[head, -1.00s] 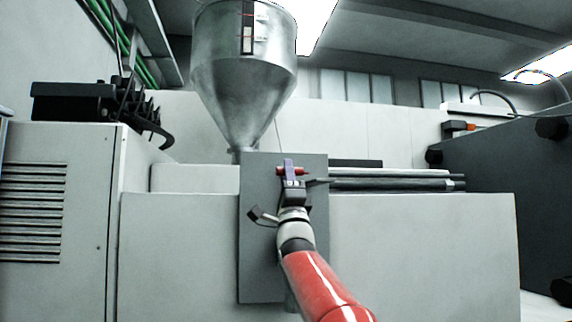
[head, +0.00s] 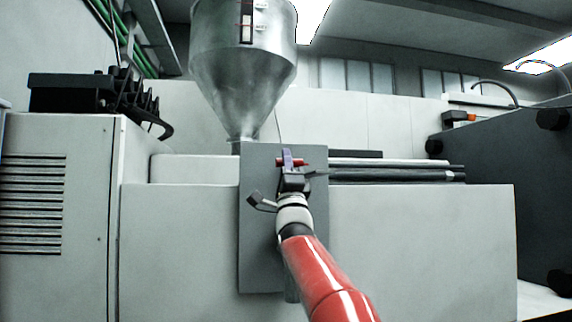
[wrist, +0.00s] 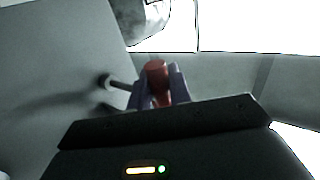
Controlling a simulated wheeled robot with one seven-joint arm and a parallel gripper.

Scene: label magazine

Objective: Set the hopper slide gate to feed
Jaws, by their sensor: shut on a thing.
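A red handle (head: 303,162) sits in front of a grey upright panel (head: 258,235) below the metal hopper (head: 243,65). My gripper (head: 288,160) is shut on the red handle. In the wrist view, the red handle (wrist: 156,69) stands between the two purple fingers of my gripper (wrist: 158,88). A thin metal rod (wrist: 118,84) shows to the left of the fingers, by the panel. My gripper and wrist hide part of the handle and whatever lies behind it.
A large pale machine body (head: 420,235) spans behind the panel. Dark rods (head: 400,175) run to the right of the panel. A black device (head: 75,92) stands on a vented cabinet (head: 60,200) at the left. The space in front of the machine body, right of my arm, looks clear.

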